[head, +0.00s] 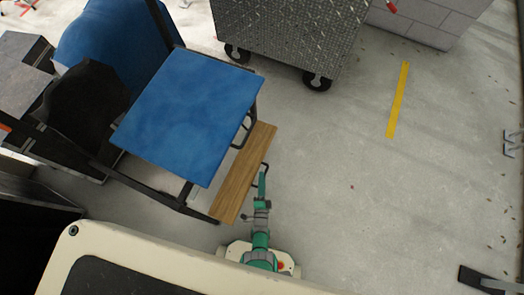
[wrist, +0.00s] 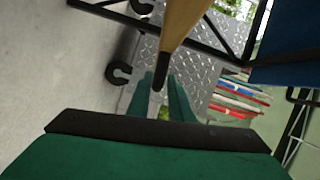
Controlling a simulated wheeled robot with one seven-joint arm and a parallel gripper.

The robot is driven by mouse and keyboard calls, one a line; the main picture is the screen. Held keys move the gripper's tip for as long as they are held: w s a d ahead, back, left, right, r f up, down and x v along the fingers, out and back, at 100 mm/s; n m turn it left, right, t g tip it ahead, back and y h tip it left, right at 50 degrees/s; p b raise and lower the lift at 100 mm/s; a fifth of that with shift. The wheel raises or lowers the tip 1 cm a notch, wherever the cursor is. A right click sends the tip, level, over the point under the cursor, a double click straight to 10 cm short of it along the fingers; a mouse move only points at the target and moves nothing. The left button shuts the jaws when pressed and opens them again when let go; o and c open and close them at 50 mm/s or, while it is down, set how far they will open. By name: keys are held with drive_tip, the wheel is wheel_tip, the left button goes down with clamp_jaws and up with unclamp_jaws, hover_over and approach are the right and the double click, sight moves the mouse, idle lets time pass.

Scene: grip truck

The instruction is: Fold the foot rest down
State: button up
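A tall chair with a blue seat (head: 188,112) and dark frame stands left of centre in the head view. Its foot rest (head: 240,180) is a wooden board along the seat's near right side, with dark brackets. The foot rest also shows edge-on in the wrist view (wrist: 184,24), its dark end pointing down. My gripper (head: 263,172) reaches to the board's right side in the head view. In the wrist view its two green fingers (wrist: 162,82) stand apart, one on each side of that dark end. I cannot tell whether they touch it.
A wheeled diamond-plate cart (head: 290,35) stands behind the chair. A dark box-like object (head: 22,72) is at the far left. Open concrete floor (head: 370,180) with a yellow strip (head: 398,100) lies to the right. A metal foot (head: 482,280) shows at lower right.

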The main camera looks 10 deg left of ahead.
drive_tip(key=v, duration=1)
drive_tip(key=shift+s, duration=0.25)
